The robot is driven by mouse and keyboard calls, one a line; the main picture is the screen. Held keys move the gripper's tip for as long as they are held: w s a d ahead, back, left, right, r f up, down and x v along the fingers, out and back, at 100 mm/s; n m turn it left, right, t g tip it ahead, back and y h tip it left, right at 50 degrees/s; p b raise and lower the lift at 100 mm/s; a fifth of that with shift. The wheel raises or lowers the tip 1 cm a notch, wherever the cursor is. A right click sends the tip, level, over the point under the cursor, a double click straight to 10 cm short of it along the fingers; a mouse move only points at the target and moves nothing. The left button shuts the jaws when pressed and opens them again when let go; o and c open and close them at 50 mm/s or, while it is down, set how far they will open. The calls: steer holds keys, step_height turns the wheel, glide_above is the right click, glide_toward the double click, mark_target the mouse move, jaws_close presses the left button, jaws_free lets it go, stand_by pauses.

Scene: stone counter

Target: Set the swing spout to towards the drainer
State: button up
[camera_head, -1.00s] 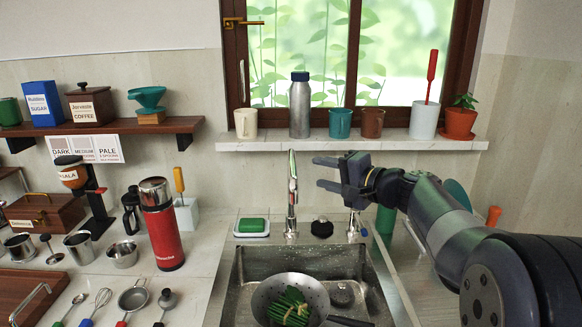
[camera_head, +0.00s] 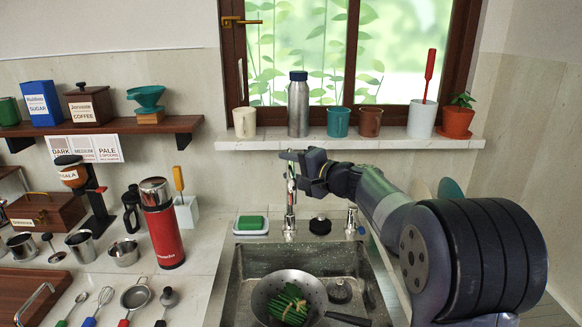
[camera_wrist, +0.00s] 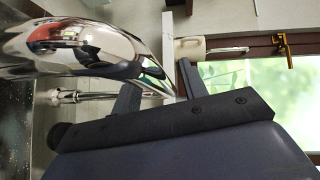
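The chrome swing spout (camera_head: 291,192) stands upright behind the sink, at its back edge. It shows large and shiny at the upper left of the wrist view (camera_wrist: 75,50). My gripper (camera_head: 290,166) is at the upper part of the spout, coming from the right. In the wrist view its two dark fingers (camera_wrist: 158,92) are apart, with the spout's tapering end close to the gap between them. I cannot tell whether a finger touches it. The drainer cannot be made out clearly; my arm covers much of the area right of the sink.
The steel sink (camera_head: 240,290) holds a colander (camera_head: 262,300) with green vegetables. A sponge on a dish (camera_head: 250,226) and a dark round knob (camera_head: 320,226) flank the spout. The window ledge (camera_head: 290,142) with a bottle and cups lies behind my gripper.

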jaws_close()
stand_by(0.5)
